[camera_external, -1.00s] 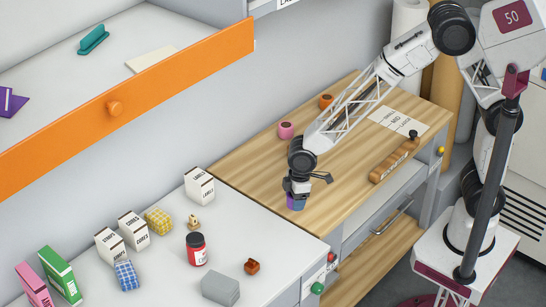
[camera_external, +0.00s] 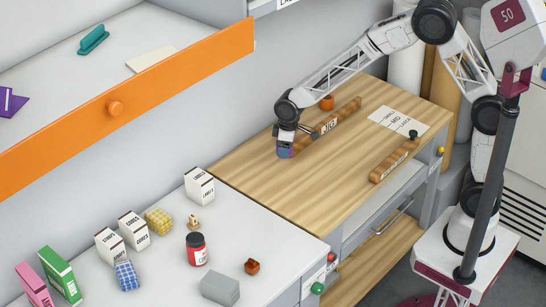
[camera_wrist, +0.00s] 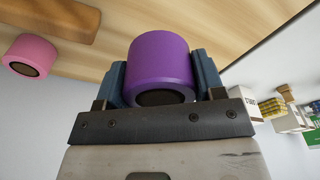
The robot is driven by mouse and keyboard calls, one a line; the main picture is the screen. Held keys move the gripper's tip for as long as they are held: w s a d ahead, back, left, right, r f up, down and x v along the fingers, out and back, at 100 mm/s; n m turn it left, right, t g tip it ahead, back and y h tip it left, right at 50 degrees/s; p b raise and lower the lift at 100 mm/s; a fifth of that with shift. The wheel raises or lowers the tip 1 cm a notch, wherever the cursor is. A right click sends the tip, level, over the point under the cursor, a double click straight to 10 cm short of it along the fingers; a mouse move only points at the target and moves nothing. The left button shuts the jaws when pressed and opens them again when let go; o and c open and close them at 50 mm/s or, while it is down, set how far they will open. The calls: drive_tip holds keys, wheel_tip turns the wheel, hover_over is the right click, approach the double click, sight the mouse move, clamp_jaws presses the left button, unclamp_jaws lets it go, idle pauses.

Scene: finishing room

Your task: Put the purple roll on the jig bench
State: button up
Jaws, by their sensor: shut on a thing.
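My gripper (camera_external: 285,146) is shut on the purple roll (camera_wrist: 160,65). In the wrist view the roll sits between the two blue-grey fingers, its dark hollow end facing the camera. In the external view only a little of the purple roll (camera_external: 284,153) shows below the jaws, over the far left part of the wooden-topped bench (camera_external: 300,195). I cannot tell whether the roll touches the wood. A pink roll (camera_wrist: 30,55) stands off to the left in the wrist view; my arm hides it in the external view.
A wooden bar with a label (camera_external: 340,118) lies close to the gripper. An orange roll (camera_external: 327,102) stands behind it. Another wooden bar (camera_external: 394,160) and a white label sheet (camera_external: 399,120) lie right. The bench's front middle is clear. Small boxes and a red jar (camera_external: 196,249) stand on the white counter.

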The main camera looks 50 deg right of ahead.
drive_tip(key=w+d+r+m, duration=0.1)
drive_tip(key=w+d, duration=0.3)
drive_tip(key=d, duration=0.2)
drive_tip(key=w+d+m, duration=0.1)
drive_tip(key=w+d, duration=0.3)
drive_tip(key=d, duration=0.2)
drive_tip(key=r+m, duration=0.1)
drive_tip(key=m, duration=0.2)
hover_over(306, 120)
drive_tip(key=shift+s+a+r+h, duration=0.1)
drive_tip(key=shift+s+r+h, duration=0.1)
drive_tip(key=shift+h, duration=0.1)
drive_tip(key=shift+f, duration=0.15)
drive_tip(key=shift+f, duration=3)
drive_tip(key=shift+f, duration=1.85)
drive_tip(key=shift+f, duration=0.15)
